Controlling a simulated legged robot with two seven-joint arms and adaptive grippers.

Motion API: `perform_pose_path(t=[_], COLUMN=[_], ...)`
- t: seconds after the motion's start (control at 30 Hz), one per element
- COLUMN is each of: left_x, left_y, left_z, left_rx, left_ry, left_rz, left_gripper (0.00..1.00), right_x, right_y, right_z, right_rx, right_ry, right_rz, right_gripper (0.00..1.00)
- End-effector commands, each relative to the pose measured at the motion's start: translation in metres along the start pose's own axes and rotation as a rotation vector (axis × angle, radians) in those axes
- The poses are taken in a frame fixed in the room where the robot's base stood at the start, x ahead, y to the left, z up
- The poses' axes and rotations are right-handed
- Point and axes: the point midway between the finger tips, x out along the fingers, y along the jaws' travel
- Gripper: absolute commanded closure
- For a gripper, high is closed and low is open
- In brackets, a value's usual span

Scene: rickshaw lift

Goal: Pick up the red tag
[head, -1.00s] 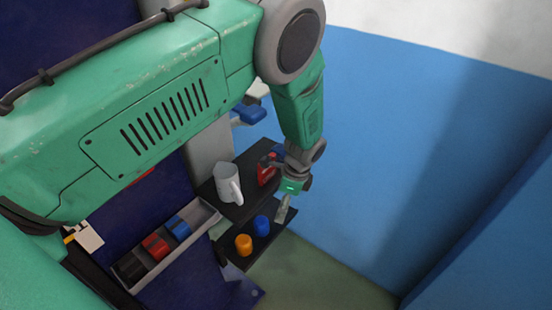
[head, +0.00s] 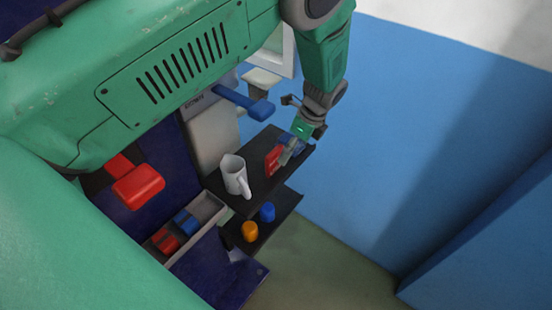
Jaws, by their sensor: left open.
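The red tag (head: 273,160) is a small red piece standing on the upper black shelf, right of the white mug. Part of it is hidden by my left gripper. My left gripper (head: 287,156) is open, its fingers reaching down from the right right beside the red tag. I cannot tell whether the fingers touch it or lie around it. My right gripper is out of view.
A blue piece (head: 297,142) sits behind the gripper. Orange (head: 250,231) and blue (head: 267,212) knobs stand on the lower shelf. A red handle (head: 138,187) and blue lever (head: 244,102) stick out nearby.

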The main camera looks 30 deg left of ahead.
Motion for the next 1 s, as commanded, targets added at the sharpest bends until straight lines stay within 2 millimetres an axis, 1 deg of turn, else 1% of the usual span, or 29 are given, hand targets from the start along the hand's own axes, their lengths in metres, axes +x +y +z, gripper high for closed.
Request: perform_pose_path(t=[0.3, 0.37, 0.43, 0.67, 0.7, 0.77, 0.8, 0.83, 1.0], left_x=[0.01, 0.019, 0.022, 0.024, 0.024, 0.024, 0.024, 0.024, 0.024], left_y=[0.025, 0.023, 0.023, 0.022, 0.022, 0.022, 0.022, 0.022, 0.022], left_z=[0.039, 0.036, 0.036, 0.036, 0.036, 0.036, 0.036, 0.036, 0.036], left_rx=[-0.004, 0.0, 0.0, -0.001, -0.001, -0.001, -0.001, -0.001, -0.001], left_ry=[-0.002, -0.002, -0.003, -0.002, -0.002, -0.002, -0.001, -0.001, -0.001], left_rz=[0.002, 0.003, 0.001, 0.0, -0.001, -0.001, -0.001, -0.001, 0.0], left_gripper=[0.14, 0.14, 0.14, 0.14, 0.28, 0.49, 0.63, 0.69, 0.69], right_x=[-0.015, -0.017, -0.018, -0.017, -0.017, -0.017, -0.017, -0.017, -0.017], right_y=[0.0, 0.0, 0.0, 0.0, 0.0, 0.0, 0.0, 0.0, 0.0], right_z=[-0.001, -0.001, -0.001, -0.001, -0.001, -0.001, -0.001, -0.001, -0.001], right_rx=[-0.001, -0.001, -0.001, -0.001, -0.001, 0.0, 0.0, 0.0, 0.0], right_ry=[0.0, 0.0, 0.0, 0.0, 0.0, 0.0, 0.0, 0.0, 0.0], right_rz=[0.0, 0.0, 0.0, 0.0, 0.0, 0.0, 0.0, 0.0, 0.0], right_gripper=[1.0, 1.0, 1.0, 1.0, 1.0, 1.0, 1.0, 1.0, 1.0])
